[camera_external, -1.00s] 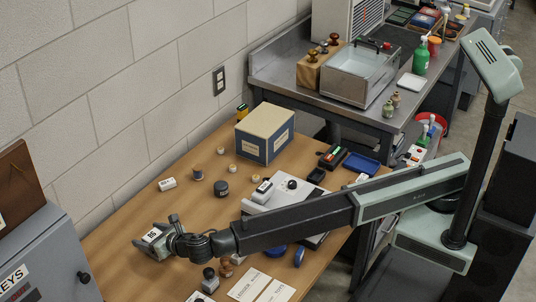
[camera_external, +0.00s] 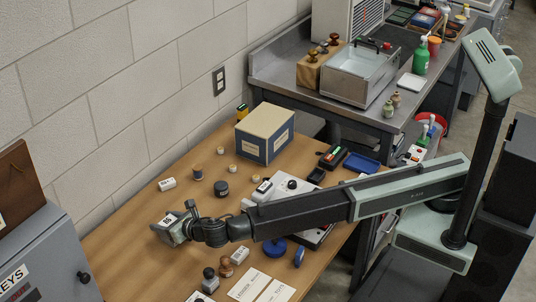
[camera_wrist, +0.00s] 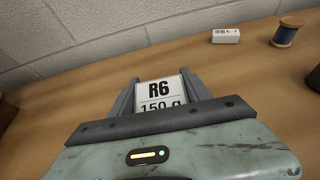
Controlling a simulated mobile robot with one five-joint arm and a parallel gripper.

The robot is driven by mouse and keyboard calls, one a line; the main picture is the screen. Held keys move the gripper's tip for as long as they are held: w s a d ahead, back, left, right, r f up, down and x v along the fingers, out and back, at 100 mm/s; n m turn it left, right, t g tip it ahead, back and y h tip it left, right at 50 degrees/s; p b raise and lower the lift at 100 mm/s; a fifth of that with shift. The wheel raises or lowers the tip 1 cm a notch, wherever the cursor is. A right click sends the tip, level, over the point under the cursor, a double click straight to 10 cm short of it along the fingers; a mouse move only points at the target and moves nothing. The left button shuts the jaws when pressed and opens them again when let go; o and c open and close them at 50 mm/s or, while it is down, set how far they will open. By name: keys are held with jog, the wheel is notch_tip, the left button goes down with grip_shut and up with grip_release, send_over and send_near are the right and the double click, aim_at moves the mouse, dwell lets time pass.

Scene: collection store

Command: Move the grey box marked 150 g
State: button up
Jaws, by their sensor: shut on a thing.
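In the external view my gripper (camera_external: 172,231) is over the left front part of the wooden table, and a bit of the box's pale label shows between the fingers. The lower part of the box is hidden by my gripper, so I cannot tell whether it touches the table.
A white labelled block (camera_external: 166,184), a thread spool (camera_external: 197,173) and a dark jar (camera_external: 221,188) stand behind my gripper. A grey cabinet (camera_external: 45,260) stands left. A large box (camera_external: 265,133) is farther back.

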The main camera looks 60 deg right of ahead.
jog(key=shift+d, duration=6.35)
jog(key=o, duration=1.6)
jog(key=p+v, duration=0.3)
jog(key=v, duration=0.4)
jog(key=shift+r, duration=0.1)
jog(key=shift+s, duration=0.45)
